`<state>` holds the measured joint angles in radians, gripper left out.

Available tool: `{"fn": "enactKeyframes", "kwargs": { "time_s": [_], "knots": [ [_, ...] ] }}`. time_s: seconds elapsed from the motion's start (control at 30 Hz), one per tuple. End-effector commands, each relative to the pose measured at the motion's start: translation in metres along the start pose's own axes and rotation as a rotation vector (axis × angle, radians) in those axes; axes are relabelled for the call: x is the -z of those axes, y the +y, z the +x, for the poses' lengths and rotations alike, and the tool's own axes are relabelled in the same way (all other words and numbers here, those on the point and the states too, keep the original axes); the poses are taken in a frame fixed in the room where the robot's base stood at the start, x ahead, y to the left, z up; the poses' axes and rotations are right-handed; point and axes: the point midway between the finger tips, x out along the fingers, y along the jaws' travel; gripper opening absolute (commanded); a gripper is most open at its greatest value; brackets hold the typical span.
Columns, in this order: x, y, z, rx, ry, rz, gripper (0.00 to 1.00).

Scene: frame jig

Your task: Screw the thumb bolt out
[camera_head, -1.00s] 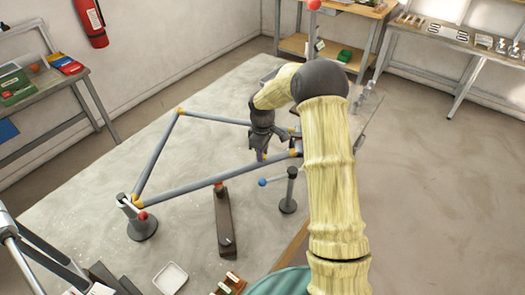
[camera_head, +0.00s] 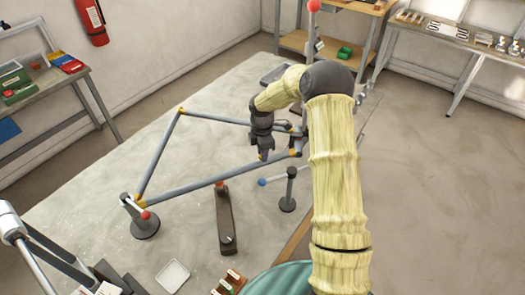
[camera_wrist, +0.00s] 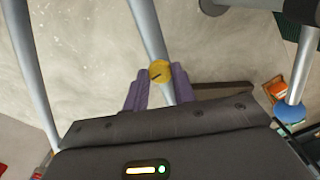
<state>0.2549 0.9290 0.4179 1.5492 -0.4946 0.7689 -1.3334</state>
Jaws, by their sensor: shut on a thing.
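The thumb bolt (camera_wrist: 160,71) shows in the wrist view as a round yellow head with a dark line across it. It sits between the purple fingertips of my gripper (camera_wrist: 158,84), which is shut on it. A grey tube of the frame passes just behind the bolt. In the head view my gripper (camera_head: 265,155) points down at the right part of the grey tube frame (camera_head: 180,188), close to its lower tube. The bolt cannot be made out there. How far the bolt is out of its hole cannot be told.
A clamp stand with a red ball (camera_head: 145,216) holds the frame's left corner. A brown bar (camera_head: 225,222) and a white tray (camera_head: 173,275) lie nearer on the table.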

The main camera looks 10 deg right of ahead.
Motion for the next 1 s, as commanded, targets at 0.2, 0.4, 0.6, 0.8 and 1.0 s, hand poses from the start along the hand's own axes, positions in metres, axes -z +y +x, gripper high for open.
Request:
{"fn": "enactKeyframes", "kwargs": {
  "time_s": [0.2,0.4,0.6,0.8,1.0],
  "knots": [
    [0.0007,-0.0007,0.0015,0.002,0.001,-0.027,0.03],
    [0.0008,-0.0008,0.0018,0.003,0.001,-0.027,0.03],
    [0.0008,-0.0009,0.0018,0.003,0.001,-0.026,0.46],
    [0.0005,-0.0005,0.0010,0.002,0.001,-0.025,0.49],
    [0.0002,0.0002,-0.0035,-0.001,0.000,-0.025,0.49]
  ]
}}
